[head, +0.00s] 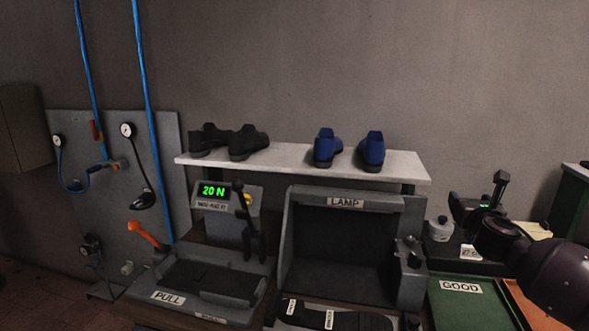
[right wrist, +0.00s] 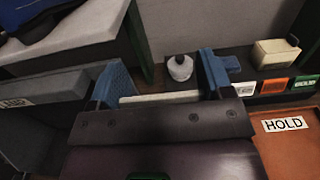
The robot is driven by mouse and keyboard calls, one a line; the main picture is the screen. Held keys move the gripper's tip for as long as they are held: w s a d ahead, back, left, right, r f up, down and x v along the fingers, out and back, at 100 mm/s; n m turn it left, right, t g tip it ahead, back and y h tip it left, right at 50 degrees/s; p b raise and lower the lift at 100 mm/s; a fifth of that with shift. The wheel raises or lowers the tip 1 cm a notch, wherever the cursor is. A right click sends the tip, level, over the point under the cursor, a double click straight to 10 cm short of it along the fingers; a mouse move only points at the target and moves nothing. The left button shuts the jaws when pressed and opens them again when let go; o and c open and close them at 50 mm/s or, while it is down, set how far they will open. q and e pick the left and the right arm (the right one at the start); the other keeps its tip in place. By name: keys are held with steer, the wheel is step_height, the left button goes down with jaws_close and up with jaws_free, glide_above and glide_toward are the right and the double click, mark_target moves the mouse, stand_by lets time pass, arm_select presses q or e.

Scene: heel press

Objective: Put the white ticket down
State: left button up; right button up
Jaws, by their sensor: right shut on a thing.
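My right gripper (head: 480,203) is above the dark rack at the right, its arm coming in from the lower right. In the right wrist view its two blue-faced fingers (right wrist: 163,80) stand well apart. A thin pale edge, the white ticket (right wrist: 160,98), spans between them, so the gripper is shut on it. The ticket's face is not visible from there, and I cannot make the ticket out clearly in the head view. My left gripper is not in view.
A dark rack with white, orange and green labels (right wrist: 274,86) carries a white bottle (head: 440,229) and a yellowish block (head: 533,230). In front lie a green GOOD tray (head: 445,305) and an orange HOLD tray (right wrist: 290,150). The lamp box (head: 345,192) stands left.

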steer(key=s+a+f+n+y, duration=0.1)
steer(key=s+a+f+y, duration=0.1)
steer(key=s+a, duration=0.4)
steer(key=s+a+f+n+y, duration=0.1)
steer(key=s+a+f, duration=0.15)
steer(key=a, duration=0.65)
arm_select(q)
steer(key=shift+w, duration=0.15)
arm_select(e)
steer(key=s+a+f, duration=0.3)
steer(key=s+f, duration=0.2)
steer(key=s, duration=0.3)
steer(key=s+a+f+y, duration=0.1)
steer(key=s+a+f, duration=0.3)
steer(key=s, duration=0.3)
steer(key=shift+s+f+n+t, duration=0.3)
steer(key=shift+s+f+n, duration=0.1)
steer(key=shift+f, duration=0.2)
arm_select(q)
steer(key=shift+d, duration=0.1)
arm_select(e)
steer(key=shift+w, duration=0.1)
